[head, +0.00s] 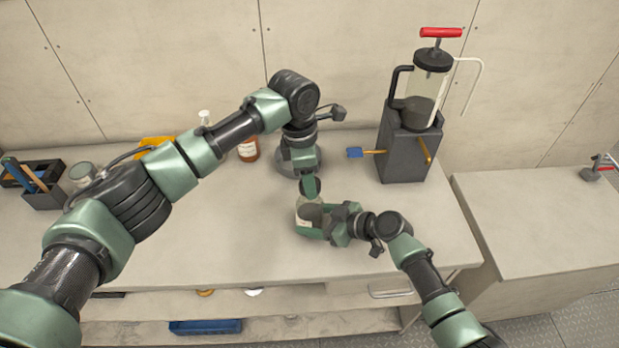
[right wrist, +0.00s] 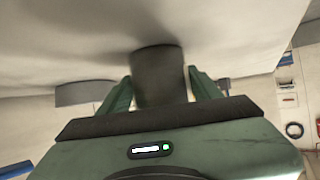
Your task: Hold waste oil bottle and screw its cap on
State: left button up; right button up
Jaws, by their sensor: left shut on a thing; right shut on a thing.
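The waste oil bottle (head: 304,213) stands near the middle of the bench in the head view, dark with a pale label on its side. My right gripper (head: 318,222) is shut on it from the right. In the right wrist view the bottle (right wrist: 158,75) is a dark cylinder between the two green fingers of my right gripper (right wrist: 160,92). My left gripper (head: 311,188) points down just above and behind the bottle, shut on a small dark thing, apparently the cap, mostly hidden by the fingers. I cannot tell whether the cap touches the bottle's neck.
A hand-pump extractor with a red handle (head: 441,32) stands on a dark block (head: 405,148) at the back right. A brown bottle (head: 248,149) and a tool caddy (head: 42,192) stand left. The bench front (head: 210,255) is clear.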

pick_arm(q)
jog(key=shift+f, duration=0.95)
dwell(0.3)
pick_arm(e)
jog(key=o, duration=0.5)
grip_shut()
pick_arm(q)
jog(key=m, duration=0.7)
jog(key=shift+g, duration=0.4)
jog(key=m, duration=0.6)
jog(key=shift+w+d+m+y, duration=0.1)
jog(key=shift+m+y, duration=0.2)
jog(key=shift+y, duration=0.1)
jog(key=m, duration=0.5)
jog(key=shift+m+g+y, duration=0.3)
jog(key=shift+m+y, duration=0.1)
jog(key=m, duration=0.5)
jog(key=shift+m+y, duration=0.3)
jog(key=shift+m, duration=0.1)
